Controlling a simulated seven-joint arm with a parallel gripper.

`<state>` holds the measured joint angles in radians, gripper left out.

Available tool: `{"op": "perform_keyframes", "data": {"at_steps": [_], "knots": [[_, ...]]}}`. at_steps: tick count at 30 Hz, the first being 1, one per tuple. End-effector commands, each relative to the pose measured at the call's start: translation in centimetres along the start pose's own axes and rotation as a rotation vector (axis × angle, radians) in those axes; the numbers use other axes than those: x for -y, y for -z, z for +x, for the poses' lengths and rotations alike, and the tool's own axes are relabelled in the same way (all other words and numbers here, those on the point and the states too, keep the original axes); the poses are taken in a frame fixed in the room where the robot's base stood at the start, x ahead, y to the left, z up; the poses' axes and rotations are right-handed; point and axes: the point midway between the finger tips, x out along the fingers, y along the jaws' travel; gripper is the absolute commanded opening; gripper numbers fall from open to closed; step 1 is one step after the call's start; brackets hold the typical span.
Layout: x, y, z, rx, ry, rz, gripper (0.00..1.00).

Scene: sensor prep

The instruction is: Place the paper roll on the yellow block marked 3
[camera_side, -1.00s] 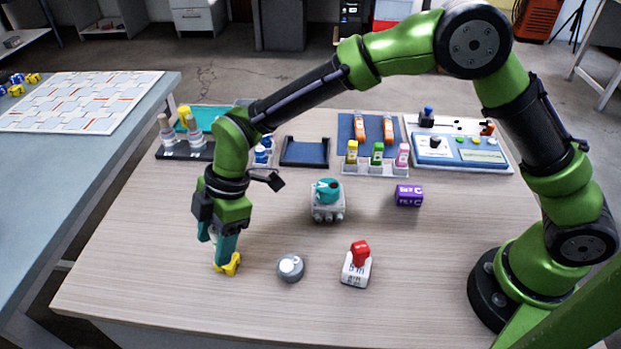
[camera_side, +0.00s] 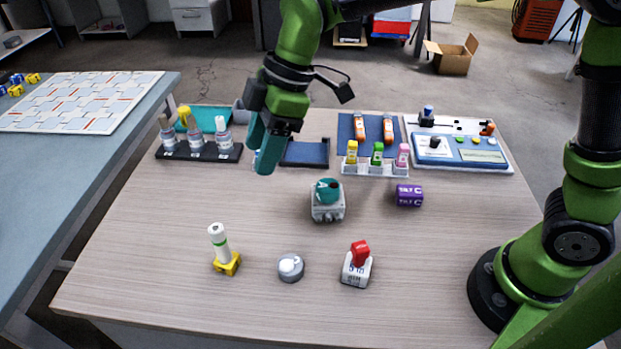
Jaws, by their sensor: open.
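The paper roll (camera_side: 218,238), white with a green band, stands on the yellow block (camera_side: 228,264) at the front left of the table. It looks nearly upright, with a slight lean to the left in the picture. The number on the block cannot be read from here. My gripper (camera_side: 260,158) is open and empty, with its teal fingers pointing down. It is raised over the back of the table, above and apart from the roll, and covers part of a dark blue tray.
A grey round piece (camera_side: 291,267) and a white block with a red top (camera_side: 357,265) stand right of the yellow block. A teal-topped device (camera_side: 328,201) and a purple box (camera_side: 409,195) sit mid-table. A bottle rack (camera_side: 199,152) is at the back left.

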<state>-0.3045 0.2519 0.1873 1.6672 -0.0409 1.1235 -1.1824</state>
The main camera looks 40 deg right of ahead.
Motion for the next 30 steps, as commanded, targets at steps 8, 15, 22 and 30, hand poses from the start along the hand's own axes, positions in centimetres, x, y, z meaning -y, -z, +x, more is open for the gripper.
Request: {"op": "perform_keyframes", "data": {"at_steps": [8, 15, 22, 30], "knots": [[1.6, -11.5, -9.8, -0.115, -0.258, 0.700, 0.56], [5.3, -19.6, -12.4, -0.304, -0.380, 1.225, 0.56], [7.0, -22.5, -12.3, -0.403, -0.405, 1.437, 0.56], [7.0, -22.7, -12.3, -0.407, -0.404, 1.451, 0.56]]}}
